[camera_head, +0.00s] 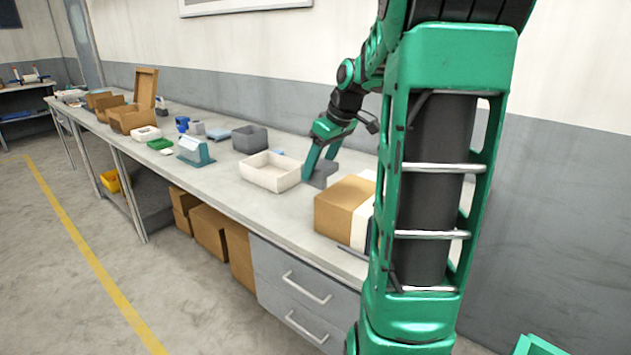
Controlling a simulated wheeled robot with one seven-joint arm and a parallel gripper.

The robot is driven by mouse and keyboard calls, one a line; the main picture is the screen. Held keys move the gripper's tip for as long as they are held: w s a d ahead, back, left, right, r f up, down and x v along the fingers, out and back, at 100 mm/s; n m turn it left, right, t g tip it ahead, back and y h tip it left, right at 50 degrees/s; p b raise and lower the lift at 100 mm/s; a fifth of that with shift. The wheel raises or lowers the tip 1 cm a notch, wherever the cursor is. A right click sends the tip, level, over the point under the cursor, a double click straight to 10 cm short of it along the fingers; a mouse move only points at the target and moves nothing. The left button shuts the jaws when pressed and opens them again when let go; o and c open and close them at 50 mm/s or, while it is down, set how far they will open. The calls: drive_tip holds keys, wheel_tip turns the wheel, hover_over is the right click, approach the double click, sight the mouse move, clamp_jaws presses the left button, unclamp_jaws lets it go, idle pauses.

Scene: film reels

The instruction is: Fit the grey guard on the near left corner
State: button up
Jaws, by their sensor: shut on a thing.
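My gripper (317,166) points down over the bench between a cream tray and a cardboard box. It is shut on a small dark grey piece, which looks like the grey guard (323,174). The guard is partly hidden by the fingers, and I cannot tell whether it touches the bench. The brown cardboard box (336,214) stands just nearer and to the right of it. The box has a white band or cover on its right part, and my arm hides its right side. The guard appears apart from the box's near left corner.
The cream tray (270,178) is close left of my gripper. A grey bin (249,139), a teal tape dispenser (196,151) and open cardboard boxes (130,119) stand farther left on the bench (213,182). A thin dark item lies by the front edge. Bench space before the dispenser is clear.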

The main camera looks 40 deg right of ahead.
sight(319, 195)
drive_tip(key=shift+d+f, duration=0.25)
drive_tip(key=shift+f, duration=0.1)
drive_tip(key=shift+w+f, duration=0.1)
drive_tip(key=shift+f, duration=1.65)
drive_tip(key=shift+f, duration=0.65)
drive_tip(key=o, duration=1.1)
drive_tip(key=shift+c, duration=0.2)
